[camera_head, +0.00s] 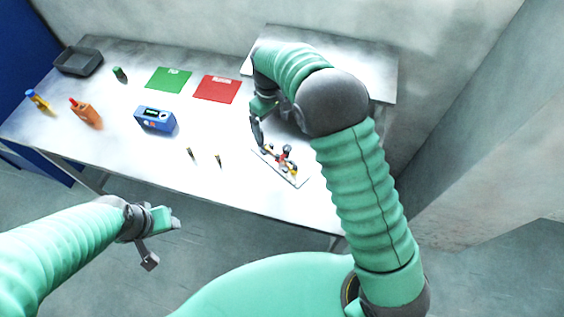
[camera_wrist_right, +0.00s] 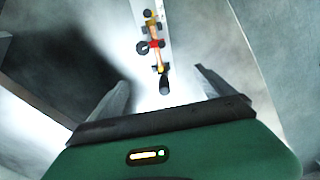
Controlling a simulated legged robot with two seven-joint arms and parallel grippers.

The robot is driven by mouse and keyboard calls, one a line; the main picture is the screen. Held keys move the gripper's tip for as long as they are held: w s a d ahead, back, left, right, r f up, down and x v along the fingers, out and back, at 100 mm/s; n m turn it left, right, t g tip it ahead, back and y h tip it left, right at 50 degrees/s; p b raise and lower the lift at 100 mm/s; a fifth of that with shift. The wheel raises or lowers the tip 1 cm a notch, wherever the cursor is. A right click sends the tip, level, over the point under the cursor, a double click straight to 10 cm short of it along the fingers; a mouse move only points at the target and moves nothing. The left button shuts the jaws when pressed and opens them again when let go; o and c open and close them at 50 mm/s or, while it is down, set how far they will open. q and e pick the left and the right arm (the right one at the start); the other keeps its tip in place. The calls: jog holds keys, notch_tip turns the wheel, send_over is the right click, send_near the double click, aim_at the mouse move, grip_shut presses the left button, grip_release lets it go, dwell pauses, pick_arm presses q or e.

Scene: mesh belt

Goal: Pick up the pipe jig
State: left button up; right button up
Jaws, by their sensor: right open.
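The pipe jig (camera_head: 281,160) lies near the front right edge of the table. It is a pale plate with red, yellow and dark pipe fittings on it. In the right wrist view the jig (camera_wrist_right: 153,45) runs up the picture ahead of the fingers. My right gripper (camera_head: 257,135) is just left of the jig's far end in the head view, partly hidden by my arm.
A blue device (camera_head: 155,119), an orange bottle (camera_head: 85,112), a yellow bottle (camera_head: 38,100) and a dark tray (camera_head: 78,61) stand on the table's left. Green (camera_head: 168,79) and red (camera_head: 216,89) sheets lie at the back. Two small pegs (camera_head: 218,160) stand left of the jig.

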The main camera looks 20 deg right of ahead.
jog(key=p, duration=0.2)
send_over(273, 152)
jog(key=a, duration=0.1)
jog(key=f, duration=0.9)
jog(key=shift+w, duration=0.3)
jog(key=f, duration=0.1)
jog(key=d+f+p, duration=0.1)
jog(key=s+f, duration=0.1)
jog(key=f, duration=0.1)
jog(key=shift+d, duration=0.35)
notch_tip(273, 152, down, 3)
jog(key=shift+f+p, duration=0.15)
jog(key=shift+p, duration=0.4)
jog(key=shift+w+a+f, duration=0.15)
jog(key=shift+f, duration=0.15)
jog(key=shift+a, duration=0.3)
jog(key=shift+a+r, duration=0.1)
jog(key=shift+c, duration=2.5)
jog(key=shift+d, duration=0.4)
jog(key=c, duration=0.9)
pick_arm(q)
jog(key=r, duration=0.2)
jog(key=w+a+r, duration=0.1)
jog(key=shift+w+r, duration=0.1)
jog(key=shift+r, duration=0.25)
pick_arm(e)
jog(key=shift+a, duration=0.15)
grip_shut()
